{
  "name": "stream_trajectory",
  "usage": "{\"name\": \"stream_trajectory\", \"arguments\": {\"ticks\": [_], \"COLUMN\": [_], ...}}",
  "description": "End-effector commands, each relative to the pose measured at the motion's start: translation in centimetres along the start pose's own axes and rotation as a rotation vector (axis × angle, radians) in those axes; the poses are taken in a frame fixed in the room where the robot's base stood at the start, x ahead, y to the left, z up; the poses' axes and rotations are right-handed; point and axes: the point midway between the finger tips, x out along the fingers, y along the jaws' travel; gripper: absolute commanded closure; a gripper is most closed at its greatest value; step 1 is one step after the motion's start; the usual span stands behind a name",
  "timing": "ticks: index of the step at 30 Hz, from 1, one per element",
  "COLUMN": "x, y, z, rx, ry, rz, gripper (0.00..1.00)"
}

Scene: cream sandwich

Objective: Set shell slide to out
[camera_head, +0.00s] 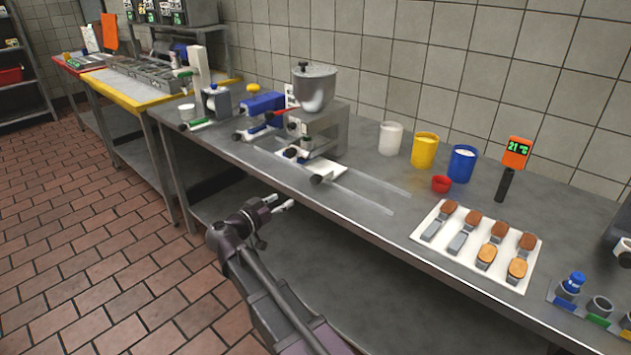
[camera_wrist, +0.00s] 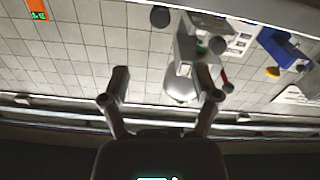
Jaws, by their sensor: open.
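The filling machine (camera_head: 325,128) stands on the steel counter with a rounded steel hopper (camera_head: 314,88) on top. A slide-like part with a dark round knob (camera_head: 317,179) sticks out low at its front; I cannot tell for sure that this is the shell slide, nor its setting. My gripper (camera_head: 281,203) is in front of the counter edge, left of and nearer than the machine, touching nothing. In the wrist view my gripper (camera_wrist: 161,88) is open and empty. The machine's hopper (camera_wrist: 181,90) shows beyond the fingers, in an upside-down picture.
A blue device (camera_head: 263,103) with handles stands left of the machine. White (camera_head: 390,139), yellow (camera_head: 424,151) and blue (camera_head: 461,165) tubs stand at right, with a red cup (camera_head: 441,184). A white tray (camera_head: 527,276) holds several shells. The counter before the machine is mostly clear.

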Motion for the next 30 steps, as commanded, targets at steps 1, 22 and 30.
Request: {"name": "stream_trajectory", "arguments": {"ticks": [1, 22, 30], "x": [0.3, 9.4, 12.4], "y": [0.0, -0.1, -0.1], "z": [0.0, 0.0, 0.0], "rx": [0.000, 0.000, 0.000], "ry": [0.000, -0.001, -0.001], "rz": [0.001, 0.001, 0.001], "gripper": [0.21, 0.21, 0.21]}}
